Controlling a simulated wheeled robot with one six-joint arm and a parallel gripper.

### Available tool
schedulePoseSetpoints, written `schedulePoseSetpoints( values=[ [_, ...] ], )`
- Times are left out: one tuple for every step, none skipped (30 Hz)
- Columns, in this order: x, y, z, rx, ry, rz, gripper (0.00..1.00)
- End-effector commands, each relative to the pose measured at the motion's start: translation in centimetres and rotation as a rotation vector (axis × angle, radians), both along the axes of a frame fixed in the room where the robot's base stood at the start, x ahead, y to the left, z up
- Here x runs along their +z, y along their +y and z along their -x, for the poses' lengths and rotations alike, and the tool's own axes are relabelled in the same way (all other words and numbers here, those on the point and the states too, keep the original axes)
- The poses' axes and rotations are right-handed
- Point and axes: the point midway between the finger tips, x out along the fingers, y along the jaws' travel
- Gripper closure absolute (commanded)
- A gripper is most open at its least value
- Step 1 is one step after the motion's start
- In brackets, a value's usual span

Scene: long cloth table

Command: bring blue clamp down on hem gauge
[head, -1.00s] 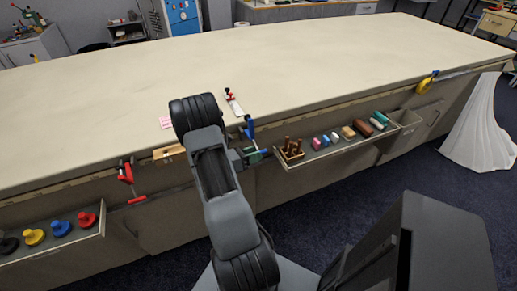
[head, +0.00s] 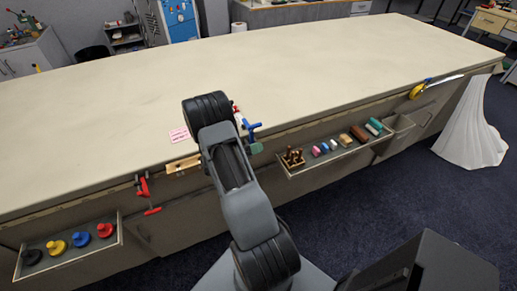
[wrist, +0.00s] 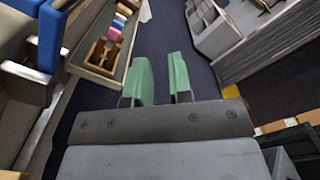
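The blue clamp (head: 248,128) sits at the front edge of the cloth table, its blue part standing up. A blue upright piece close by at the left of the wrist view (wrist: 50,38) looks like the same clamp. The hem gauge, a white strip with red on it (head: 236,111), lies on the table just behind the clamp, partly hidden by my arm. My gripper (wrist: 162,80) has two green fingers, parted with only floor seen between them. In the head view a green fingertip (head: 256,148) shows just below the clamp; the rest is hidden by my arm.
A red clamp (head: 143,187) and a yellow clamp (head: 418,90) are on the same edge. An open drawer (head: 335,153) with colored blocks and a wooden rack juts out right of my gripper. Another drawer (head: 70,257) holds knobs at left. A pink note (head: 179,135) lies on the table.

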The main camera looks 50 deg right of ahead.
Motion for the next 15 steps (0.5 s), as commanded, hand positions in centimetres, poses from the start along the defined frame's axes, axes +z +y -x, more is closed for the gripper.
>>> schedulePoseSetpoints(
  values=[
    [-0.01,-0.03,0.05,-0.001,0.0,0.0,0.75],
    [-0.01,-0.03,0.07,-0.002,0.0,-0.001,0.72],
    [-0.01,-0.03,0.09,-0.003,0.0,0.0,0.69],
    [0.0,-0.03,0.1,-0.003,0.0,0.0,0.66],
    [-0.01,-0.04,0.11,-0.003,0.0,0.0,0.63],
    [-0.01,-0.03,0.12,-0.004,0.0,-0.001,0.59],
    [-0.01,-0.03,0.12,-0.004,0.0,-0.001,0.56],
    [-0.02,-0.03,0.13,-0.004,0.0,-0.001,0.53],
    [-0.01,-0.03,0.14,-0.004,0.0,-0.001,0.49],
    [-0.01,-0.03,0.14,-0.004,0.0,-0.001,0.47],
    [-0.02,-0.03,0.15,-0.004,0.001,-0.001,0.44],
    [-0.02,-0.03,0.15,-0.004,0.001,-0.001,0.4],
    [-0.02,-0.03,0.15,-0.004,0.001,-0.001,0.37],
    [-0.02,-0.02,0.16,-0.004,0.001,0.0,0.34],
    [-0.02,-0.02,0.16,-0.004,0.001,0.0,0.34]
  ],
)
